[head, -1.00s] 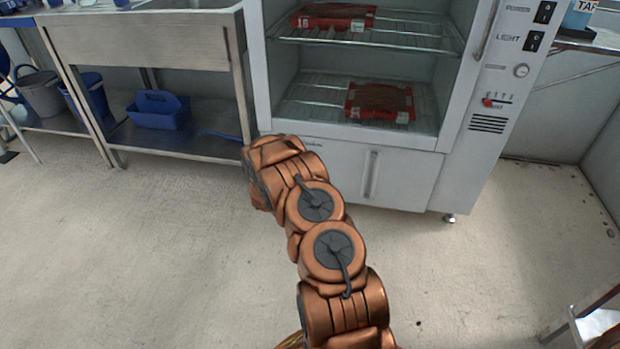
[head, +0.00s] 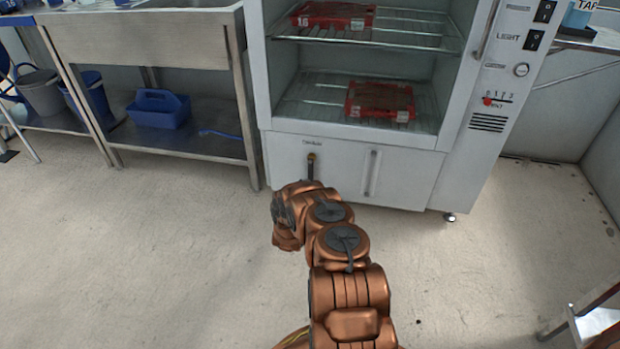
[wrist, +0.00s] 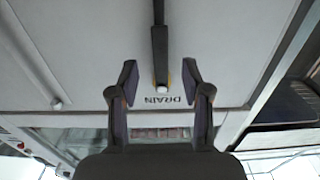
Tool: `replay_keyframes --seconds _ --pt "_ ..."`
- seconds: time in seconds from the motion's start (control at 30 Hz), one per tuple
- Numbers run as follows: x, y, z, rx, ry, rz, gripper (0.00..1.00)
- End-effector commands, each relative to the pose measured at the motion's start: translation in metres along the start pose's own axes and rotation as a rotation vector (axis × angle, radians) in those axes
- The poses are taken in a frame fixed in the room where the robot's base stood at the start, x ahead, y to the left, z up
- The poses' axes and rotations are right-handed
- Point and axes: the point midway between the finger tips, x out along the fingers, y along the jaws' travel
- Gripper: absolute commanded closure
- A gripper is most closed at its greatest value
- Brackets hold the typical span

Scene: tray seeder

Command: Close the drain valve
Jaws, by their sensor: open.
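The drain valve (head: 311,166) is on the left of the white cabinet's lower panel. Its dark lever hangs straight down from a brass pivot in the head view. The wrist view is upside down; there the lever (wrist: 160,45) runs up from the pivot beside the DRAIN label (wrist: 168,100). My gripper (wrist: 159,72) is open, with one finger on each side of the lever's pivot end and a visible gap on both sides. In the head view my arm hides the gripper.
A vertical handle (head: 372,173) is on the lower panel, right of the valve. A steel sink table (head: 150,45) with a blue caddy (head: 158,109) on its shelf stands close on the left. Red boxes (head: 380,101) lie inside the cabinet. The floor in front is clear.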

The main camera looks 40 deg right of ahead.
Motion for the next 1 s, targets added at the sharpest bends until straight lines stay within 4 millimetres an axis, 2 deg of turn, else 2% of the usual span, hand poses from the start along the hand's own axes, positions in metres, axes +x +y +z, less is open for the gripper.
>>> replay_keyframes --seconds 0.3,0.5,0.93,1.0 --pt "0.042 0.001 0.002 0.001 0.001 0.000 0.52" --pt "0.057 0.001 0.002 -0.001 -0.001 0.000 0.52" --pt "0.063 0.000 0.001 -0.002 -0.002 -0.002 0.52" --pt "0.063 0.000 0.001 -0.002 -0.002 -0.002 0.57"
